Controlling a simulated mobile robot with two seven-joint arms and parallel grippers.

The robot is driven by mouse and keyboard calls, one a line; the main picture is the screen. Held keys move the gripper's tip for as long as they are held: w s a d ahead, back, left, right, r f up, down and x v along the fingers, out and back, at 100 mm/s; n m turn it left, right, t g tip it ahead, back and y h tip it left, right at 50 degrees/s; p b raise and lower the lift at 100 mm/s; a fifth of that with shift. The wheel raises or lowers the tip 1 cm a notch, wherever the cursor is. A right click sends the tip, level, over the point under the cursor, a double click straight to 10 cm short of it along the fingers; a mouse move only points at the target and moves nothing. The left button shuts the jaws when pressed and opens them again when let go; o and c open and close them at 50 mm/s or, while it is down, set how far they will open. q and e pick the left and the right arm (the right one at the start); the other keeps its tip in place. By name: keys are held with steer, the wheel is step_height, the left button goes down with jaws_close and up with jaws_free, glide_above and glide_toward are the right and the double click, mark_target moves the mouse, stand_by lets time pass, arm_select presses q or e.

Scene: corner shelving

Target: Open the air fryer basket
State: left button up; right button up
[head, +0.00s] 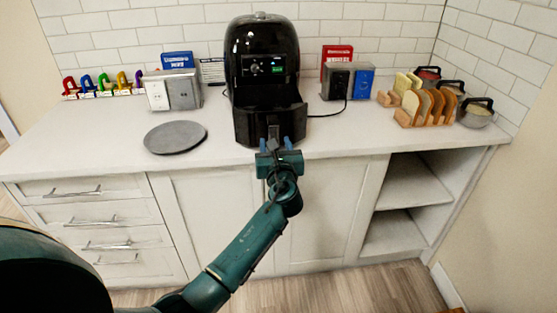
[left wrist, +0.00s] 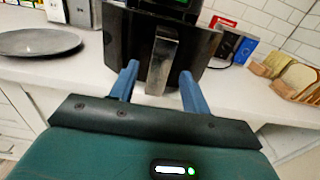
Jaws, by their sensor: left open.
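The black air fryer (head: 262,70) stands on the white counter against the tiled wall, with a small green-lit display on its front. Its basket (head: 246,122) is at the bottom front and seems to stick out from the body; a grey handle (head: 273,132) stands upright on its face. My left gripper (head: 275,145) is at the basket front. In the left wrist view its two blue fingers (left wrist: 158,85) are apart, one on each side of the metal handle (left wrist: 161,62). I cannot tell whether they touch it. My right gripper is out of view.
A round grey plate (head: 175,137) lies left of the fryer. Metal boxes (head: 172,90) stand behind it, with coloured clips further left. On the right are another box pair (head: 347,82), a bread rack (head: 424,106) and lidded pots (head: 478,110). Drawers and cabinets (head: 210,215) lie below.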

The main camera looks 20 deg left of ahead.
arm_select(q)
steer(key=v, duration=0.8)
steer(key=shift+s+d, duration=0.2)
steer(key=shift+s, duration=0.05)
steer(key=s+d+f+n+g+h, duration=0.2)
steer(key=s+d+f+n+h, duration=0.15)
steer(key=s+f+n, duration=0.4)
steer(key=s+d+f+n+g+h, duration=0.15)
steer(key=s+f+n+h, duration=0.3)
steer(key=f, duration=0.55)
steer(key=s+d+f+n+h, duration=0.1)
steer(key=s+d+n+h, duration=0.1)
steer(key=s+n, duration=0.5)
steer(key=s+d+f+n+g+h, duration=0.1)
steer(key=s+d+f+n+h, duration=0.1)
steer(key=s+n, duration=0.4)
steer(key=shift+s+d+f+n, duration=0.2)
steer(key=shift+s+d+n, duration=0.15)
steer(key=shift+n, duration=0.65)
